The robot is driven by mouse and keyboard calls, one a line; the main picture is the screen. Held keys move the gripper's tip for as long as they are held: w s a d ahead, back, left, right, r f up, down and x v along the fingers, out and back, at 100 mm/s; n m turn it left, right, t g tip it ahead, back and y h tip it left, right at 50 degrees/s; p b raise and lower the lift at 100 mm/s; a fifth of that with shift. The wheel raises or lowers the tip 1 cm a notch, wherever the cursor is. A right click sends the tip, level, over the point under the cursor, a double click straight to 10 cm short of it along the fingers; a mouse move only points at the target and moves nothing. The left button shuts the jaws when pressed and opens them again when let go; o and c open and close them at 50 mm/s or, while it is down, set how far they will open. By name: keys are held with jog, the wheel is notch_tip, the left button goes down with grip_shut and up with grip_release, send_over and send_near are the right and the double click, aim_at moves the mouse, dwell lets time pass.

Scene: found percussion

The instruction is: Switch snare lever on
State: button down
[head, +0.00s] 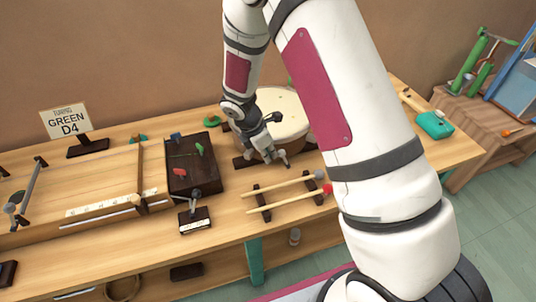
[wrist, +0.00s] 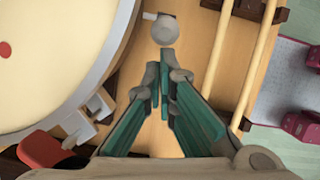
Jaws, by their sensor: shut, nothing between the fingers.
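The snare drum (head: 285,112) stands on the bench with its pale head up, partly hidden behind my arm. In the wrist view its head and grey rim (wrist: 75,95) fill the left side. A grey bracket (wrist: 92,112) sits at its rim. A red-ended part (wrist: 45,150) lies at lower left; I cannot tell whether it is the lever. A round grey knob (wrist: 163,28) shows just beyond my fingertips; I cannot tell what it belongs to. My gripper (head: 284,161), also in the wrist view (wrist: 160,80), is shut and empty, pointing down beside the drum's near side.
Two wooden sticks (head: 285,187) lie on dark holders close to my gripper. A dark box with coloured levers (head: 192,165) and a small labelled stand (head: 195,218) are to the left. A "GREEN D4" sign (head: 67,122) stands farther left. A teal item (head: 435,125) is at right.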

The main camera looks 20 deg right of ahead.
aim_at(279, 153)
jog(key=shift+d+r+y, duration=0.3)
jog(key=shift+d+y, duration=0.1)
jog(key=shift+y, duration=0.1)
jog(key=shift+d+r+y+p, duration=0.35)
jog(key=shift+d+y+p, duration=0.1)
jog(key=shift+d+y, duration=0.25)
jog(key=shift+d+r+y+p, duration=0.35)
jog(key=shift+d+y+p, duration=0.15)
jog(key=shift+y, duration=0.2)
jog(key=shift+d+r, duration=0.15)
jog(key=shift+d, duration=0.75)
jog(key=shift+d+r, duration=0.1)
jog(key=shift+d, duration=0.75)
notch_tip(279, 153, up, 12)
jog(key=s, duration=0.1)
jog(key=shift+s+f+p, duration=0.15)
jog(key=shift+f+p, duration=0.1)
jog(key=shift+p, duration=0.2)
jog(key=shift+a, duration=0.1)
